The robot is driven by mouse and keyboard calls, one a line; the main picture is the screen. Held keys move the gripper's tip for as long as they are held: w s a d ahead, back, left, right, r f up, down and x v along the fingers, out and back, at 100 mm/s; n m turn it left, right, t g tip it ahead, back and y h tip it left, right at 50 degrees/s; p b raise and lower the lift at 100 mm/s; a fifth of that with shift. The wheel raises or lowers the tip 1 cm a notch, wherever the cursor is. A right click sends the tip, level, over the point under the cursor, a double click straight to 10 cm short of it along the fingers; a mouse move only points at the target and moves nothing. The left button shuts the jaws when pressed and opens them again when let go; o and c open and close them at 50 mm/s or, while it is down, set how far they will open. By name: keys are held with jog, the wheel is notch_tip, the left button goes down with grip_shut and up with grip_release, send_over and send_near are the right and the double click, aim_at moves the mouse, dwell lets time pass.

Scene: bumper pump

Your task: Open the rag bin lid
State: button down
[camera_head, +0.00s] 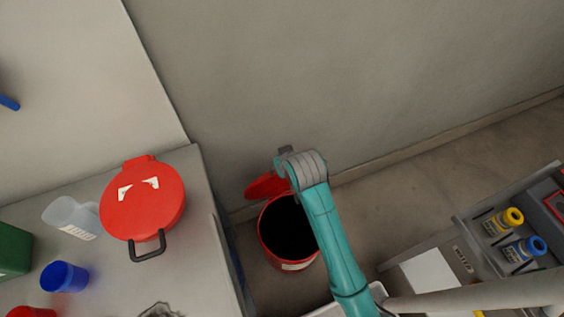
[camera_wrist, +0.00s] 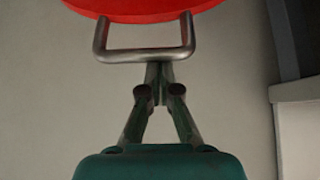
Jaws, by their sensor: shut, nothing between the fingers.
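The red rag bin (camera_head: 264,243) stands on the floor by the wall, with its dark inside showing. Its red lid (camera_head: 262,187) is tilted up at the back of the bin, partly hidden by my arm. In the wrist view the lid's red edge (camera_wrist: 145,8) fills the top, with a metal loop handle (camera_wrist: 101,40) below it. My gripper (camera_wrist: 160,72) is shut and empty, its fingertips at the handle's crossbar; I cannot tell whether they touch. In the head view my gripper (camera_head: 285,153) is beside the raised lid, mostly hidden by my wrist.
A grey bench (camera_head: 207,260) at left holds a red round container (camera_head: 150,205) with a black handle, a clear jug (camera_head: 68,214) and a blue cup (camera_head: 63,276). A grey drawer (camera_head: 470,235) with small bottles is at right. The wall is close behind the bin.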

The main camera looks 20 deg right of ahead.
jog(key=w+r+v, duration=0.1)
jog(key=v, duration=0.8)
jog(key=shift+r, duration=0.15)
